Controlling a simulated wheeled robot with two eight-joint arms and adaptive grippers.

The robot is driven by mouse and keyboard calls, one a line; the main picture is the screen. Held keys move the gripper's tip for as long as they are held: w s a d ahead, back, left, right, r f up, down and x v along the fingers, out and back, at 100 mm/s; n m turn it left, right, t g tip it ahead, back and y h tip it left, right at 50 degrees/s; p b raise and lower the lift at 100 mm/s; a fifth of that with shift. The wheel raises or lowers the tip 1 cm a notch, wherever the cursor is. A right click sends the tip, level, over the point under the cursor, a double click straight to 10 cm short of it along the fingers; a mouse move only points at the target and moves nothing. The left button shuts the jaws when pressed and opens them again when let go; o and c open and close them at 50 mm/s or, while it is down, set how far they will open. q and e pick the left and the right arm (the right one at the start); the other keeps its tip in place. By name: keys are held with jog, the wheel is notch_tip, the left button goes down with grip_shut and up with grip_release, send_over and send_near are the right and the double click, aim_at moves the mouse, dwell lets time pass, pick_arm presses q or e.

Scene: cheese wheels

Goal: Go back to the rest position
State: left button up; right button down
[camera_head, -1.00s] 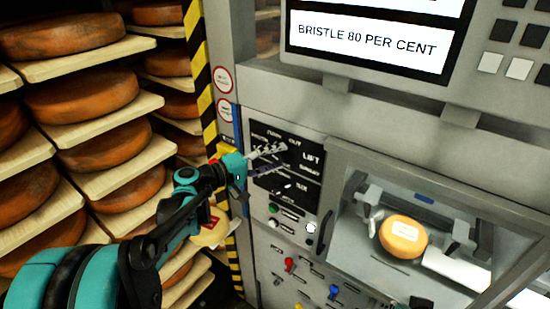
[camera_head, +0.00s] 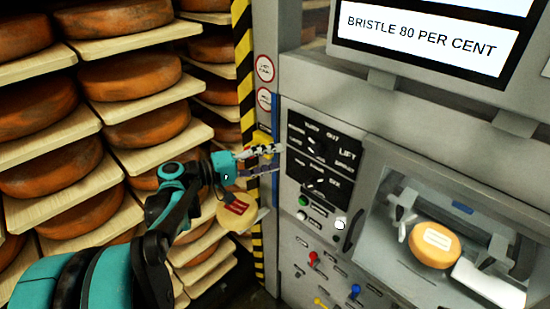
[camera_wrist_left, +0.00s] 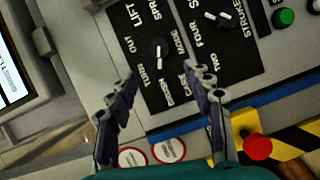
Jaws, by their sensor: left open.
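My left gripper (camera_head: 262,162) is open and empty in the head view, in front of the machine's left edge and left of the black knob panel (camera_head: 322,150). In the left wrist view its two fingers (camera_wrist_left: 165,115) stand wide apart with nothing between them. Beyond them that view shows the knob panel (camera_wrist_left: 175,85) with a knob (camera_wrist_left: 158,53) near "LIFT" and "TURN" labels and a second knob (camera_wrist_left: 228,17). The fingers look apart from the panel. My right gripper is not in view.
Shelves of orange cheese wheels (camera_head: 150,128) fill the left. A yellow-black striped post (camera_head: 245,75) stands between shelves and machine. A cheese (camera_head: 434,250) sits in the machine's windowed bay. A screen reads "BRISTLE 80 PER CENT" (camera_head: 420,35).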

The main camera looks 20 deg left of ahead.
pick_arm(q)
jog(key=s+d+f+m+g+y+b, duration=0.1)
jog(key=s+d+f+g+y+b, duration=0.15)
jog(key=s+d+f, duration=0.4)
jog(key=s+d+f+m+g+y+b, duration=0.1)
jog(key=d+f+g+y+b, duration=0.2)
jog(key=f, duration=0.7)
jog(key=s+f+m+y+b, duration=0.5)
jog(key=s+f+b, duration=0.3)
jog(key=f, duration=0.5)
jog(key=shift+s+a+f+m+y, duration=0.3)
jog(key=shift+s+a+y, duration=0.2)
jog(key=shift+s, duration=0.4)
